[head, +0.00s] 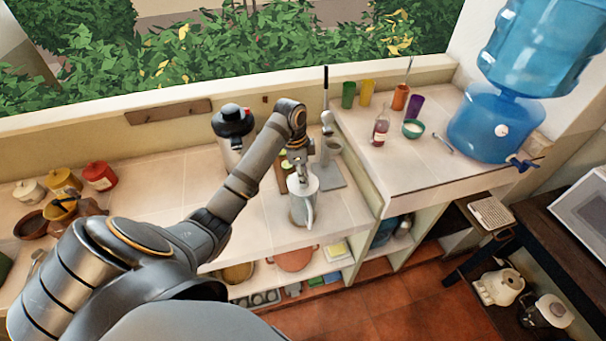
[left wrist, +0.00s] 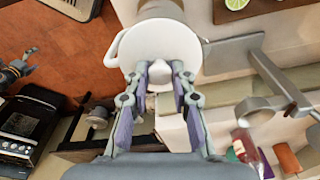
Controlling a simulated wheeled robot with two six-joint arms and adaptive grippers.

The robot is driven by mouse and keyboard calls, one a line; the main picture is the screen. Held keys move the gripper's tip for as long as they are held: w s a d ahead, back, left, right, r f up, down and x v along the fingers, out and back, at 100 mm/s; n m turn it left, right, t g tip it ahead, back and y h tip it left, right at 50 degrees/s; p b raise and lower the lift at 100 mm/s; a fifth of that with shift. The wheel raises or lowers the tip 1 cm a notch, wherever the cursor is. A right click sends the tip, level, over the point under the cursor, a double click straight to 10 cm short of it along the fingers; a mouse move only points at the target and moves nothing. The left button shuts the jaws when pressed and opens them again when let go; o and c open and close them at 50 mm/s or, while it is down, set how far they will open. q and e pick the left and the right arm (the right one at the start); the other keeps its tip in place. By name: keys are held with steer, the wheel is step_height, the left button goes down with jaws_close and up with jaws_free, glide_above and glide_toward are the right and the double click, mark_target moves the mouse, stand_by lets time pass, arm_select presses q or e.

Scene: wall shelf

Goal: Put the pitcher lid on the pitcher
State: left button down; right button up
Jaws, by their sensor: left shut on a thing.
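The pitcher (head: 302,210) is pale grey-white with a handle and stands near the counter's front edge; its body (left wrist: 160,8) also shows in the left wrist view. The round white pitcher lid (left wrist: 185,50) lies over the pitcher's mouth, and in the head view it shows as a pale disc (head: 302,183). Whether it rests on the rim or hovers just above, I cannot tell. My left gripper (left wrist: 157,82) is shut on the lid's knob, pointing down from above. My right gripper (left wrist: 20,68) is small at the left of the left wrist view; its jaws are unclear.
A grey metal stand (head: 335,168) is close behind and right of the pitcher. A board with lime slices (left wrist: 235,6) lies nearby. A dark-topped canister (head: 232,122) stands further left. A raised counter at the right holds a bottle (head: 380,131), cups and a green bowl (head: 413,129).

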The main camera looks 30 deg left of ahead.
arm_select(q)
steer(key=shift+f, duration=0.1)
stand_by(0.3)
steer(key=c, duration=1.1)
jaws_free()
steer(key=shift+o, duration=0.2)
